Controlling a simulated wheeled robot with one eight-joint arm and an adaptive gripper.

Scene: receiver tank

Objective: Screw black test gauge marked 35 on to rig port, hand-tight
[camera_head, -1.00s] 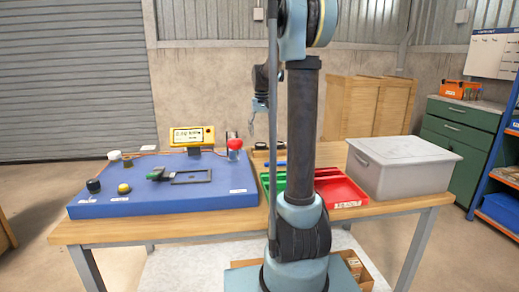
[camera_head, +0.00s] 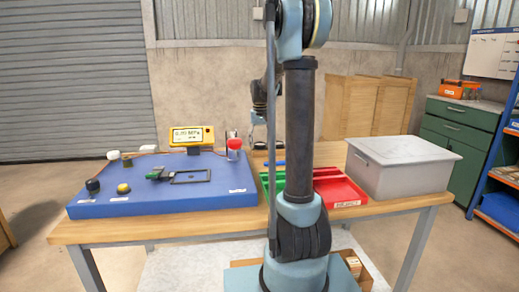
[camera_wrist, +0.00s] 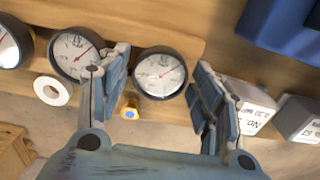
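In the wrist view, several round black-rimmed gauges with white dials and red needles sit along a wooden rack (camera_wrist: 190,42). One gauge (camera_wrist: 160,73) lies between and beyond my fingers; a second gauge (camera_wrist: 74,54) is behind the left finger, and another is cut off at the left edge. Their markings are too small to tell which is 35. My gripper (camera_wrist: 157,98) is open and empty, its fingers apart. In the head view, the blue rig (camera_head: 225,198) stands on the bench; I cannot tell its port for sure. My arm hides much of the gauge area there.
A white ring (camera_wrist: 52,90), a brass fitting with a blue end (camera_wrist: 130,106), a white box (camera_wrist: 248,103) and a grey block (camera_wrist: 299,118) lie near the gauges. Green and red trays (camera_head: 340,190) and a lidded grey bin (camera_head: 400,170) occupy the bench's right side.

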